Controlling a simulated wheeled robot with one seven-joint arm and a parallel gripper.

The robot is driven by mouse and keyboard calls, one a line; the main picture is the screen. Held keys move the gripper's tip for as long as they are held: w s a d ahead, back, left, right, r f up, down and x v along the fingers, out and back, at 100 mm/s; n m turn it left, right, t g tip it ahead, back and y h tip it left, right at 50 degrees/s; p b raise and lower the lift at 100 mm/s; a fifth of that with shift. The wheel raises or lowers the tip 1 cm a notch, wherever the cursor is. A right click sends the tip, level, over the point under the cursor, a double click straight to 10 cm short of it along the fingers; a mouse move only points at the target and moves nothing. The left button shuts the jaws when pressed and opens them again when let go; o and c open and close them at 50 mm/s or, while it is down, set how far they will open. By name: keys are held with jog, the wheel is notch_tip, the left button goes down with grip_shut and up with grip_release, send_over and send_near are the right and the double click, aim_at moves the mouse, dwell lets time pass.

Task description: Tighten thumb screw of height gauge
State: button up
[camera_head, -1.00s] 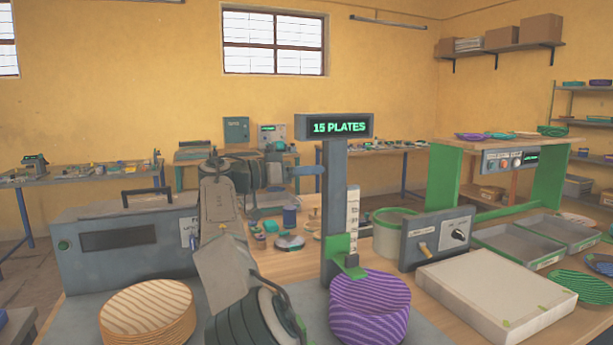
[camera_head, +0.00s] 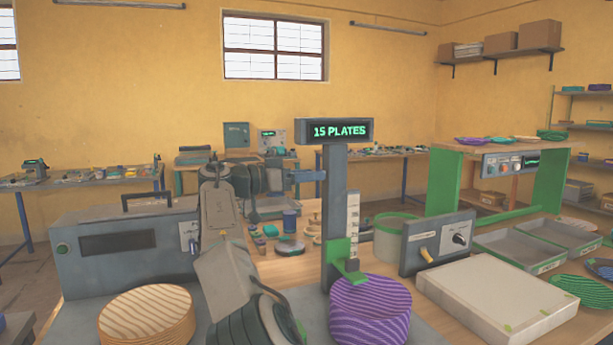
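The height gauge is a dark grey post (camera_head: 334,170) with a display reading "15 PLATES" on top. A white scale (camera_head: 353,222) runs along its right side, and a green slider bracket (camera_head: 345,262) sits low on it. The bracket's arm is at the top of a stack of purple plates (camera_head: 370,312). I cannot make out the thumb screw. My gripper (camera_head: 312,176) points right, with its tip at or very near the left edge of the post, high above the bracket. Its fingers are small and seen edge-on, so their opening and any contact are unclear.
A stack of striped tan plates (camera_head: 147,318) stands front left, before a grey box (camera_head: 125,245) with a handle. A control panel (camera_head: 437,243) with a yellow lever and a white slab (camera_head: 497,292) lie right of the gauge. Small parts (camera_head: 290,246) lie behind my arm.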

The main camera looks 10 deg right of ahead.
jog(key=s+a+p, duration=0.2)
jog(key=a+p, duration=0.2)
jog(key=a, duration=0.9)
jog(key=shift+s+a+p, duration=0.3)
jog(key=shift+s+a, duration=0.05)
